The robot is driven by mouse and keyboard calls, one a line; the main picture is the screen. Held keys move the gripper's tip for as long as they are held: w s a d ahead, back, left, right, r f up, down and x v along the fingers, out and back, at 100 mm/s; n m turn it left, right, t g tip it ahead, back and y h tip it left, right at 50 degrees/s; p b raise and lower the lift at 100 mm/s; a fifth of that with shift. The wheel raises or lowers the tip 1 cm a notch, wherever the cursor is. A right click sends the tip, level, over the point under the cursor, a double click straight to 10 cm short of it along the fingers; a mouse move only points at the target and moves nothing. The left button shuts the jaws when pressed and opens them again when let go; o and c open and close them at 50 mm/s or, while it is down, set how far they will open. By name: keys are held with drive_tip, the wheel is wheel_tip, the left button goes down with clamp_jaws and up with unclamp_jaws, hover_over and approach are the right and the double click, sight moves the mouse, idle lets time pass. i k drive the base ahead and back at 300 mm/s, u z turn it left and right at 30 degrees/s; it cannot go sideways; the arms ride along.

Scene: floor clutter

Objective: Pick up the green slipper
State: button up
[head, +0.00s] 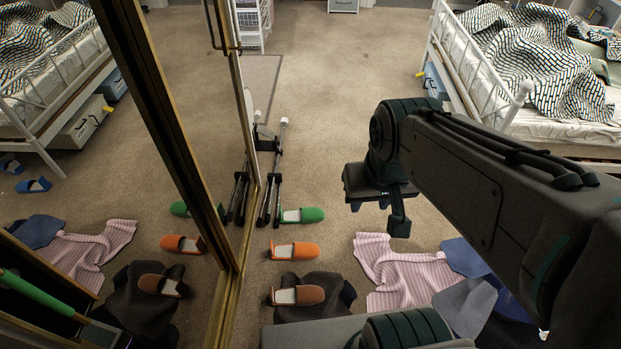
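The green slipper (303,215) lies on the carpet just right of the gold-framed mirror, its toe pointing right and its paler opening to the left. Its left end is beside the dumbbell-like black and white rods. My gripper (398,222) hangs from my arm to the right of the green slipper, apart from it and above the floor. One dark finger shows clearly; the other is not distinct, so its opening cannot be judged.
An orange slipper (294,250) and a brown slipper (297,295) on dark cloth lie nearer. A pink striped garment (395,268) lies right. The mirror (243,235) borders the left and reflects these. A bed (555,125) stands right.

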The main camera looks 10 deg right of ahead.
sight(304, 215)
drive_tip(key=z, duration=1.15)
drive_tip(key=i, duration=3.35)
drive_tip(key=u, duration=3.85)
drive_tip(key=i, duration=0.5)
drive_tip(key=z, duration=0.05)
